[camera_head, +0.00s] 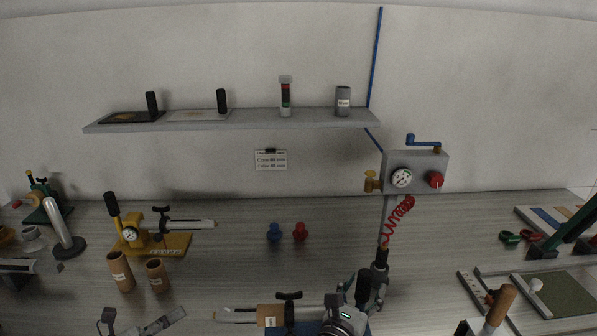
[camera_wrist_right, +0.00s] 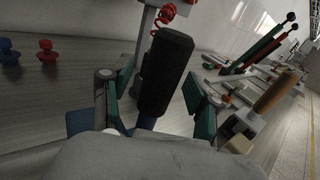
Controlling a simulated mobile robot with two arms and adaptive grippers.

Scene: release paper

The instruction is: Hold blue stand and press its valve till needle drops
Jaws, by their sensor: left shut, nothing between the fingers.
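The blue stand (camera_head: 302,329) is at the bottom centre of the head view, cut off by the frame edge. It carries a horizontal syringe-like tube under a black clamp, and a round gauge (camera_head: 340,328); I cannot read its needle. A black upright handle (camera_head: 363,286), apparently the stand's valve lever, also shows in the right wrist view (camera_wrist_right: 165,75). My right gripper (camera_head: 364,292) is open around this handle, with green finger pads on both sides and visible gaps in the wrist view (camera_wrist_right: 156,108). My left gripper (camera_head: 172,318) is shut and empty, left of the stand.
A yellow stand (camera_head: 175,243) with its own gauge stands back left, behind two brown cylinders (camera_head: 121,271). A blue knob (camera_head: 274,231) and a red knob (camera_head: 300,231) lie mid-table. A grey gauge box (camera_head: 425,159) with a red coiled hose rises behind my right gripper.

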